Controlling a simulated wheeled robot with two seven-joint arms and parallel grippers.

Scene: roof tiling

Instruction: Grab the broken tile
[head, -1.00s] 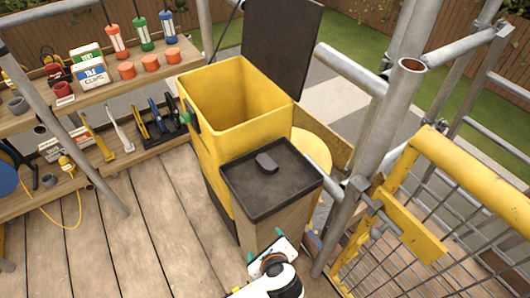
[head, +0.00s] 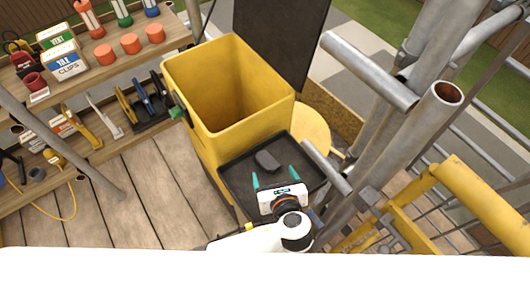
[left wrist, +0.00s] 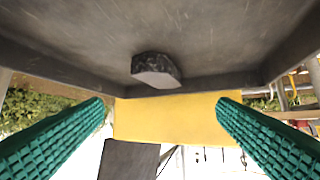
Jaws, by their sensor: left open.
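The broken tile (head: 267,160) is a small dark grey piece lying on a black tray with a raised rim (head: 233,184). In the left wrist view the broken tile (left wrist: 156,70) shows a paler face and a rough dark edge, on the grey tray surface. My left gripper (head: 275,177) is open, with its two green fingers over the near part of the tray, pointing toward the tile. In the left wrist view the fingers (left wrist: 161,108) are wide apart with nothing between them. The tile lies beyond their tips. My right gripper is not in view.
An open yellow bin (head: 190,88) with a raised dark lid (head: 285,40) stands just behind the tray. Metal scaffold tubes (head: 430,125) and a yellow gate (head: 480,200) stand close on the right. Shelves with tools (head: 75,95) are at the left. The plank floor (head: 150,200) is clear.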

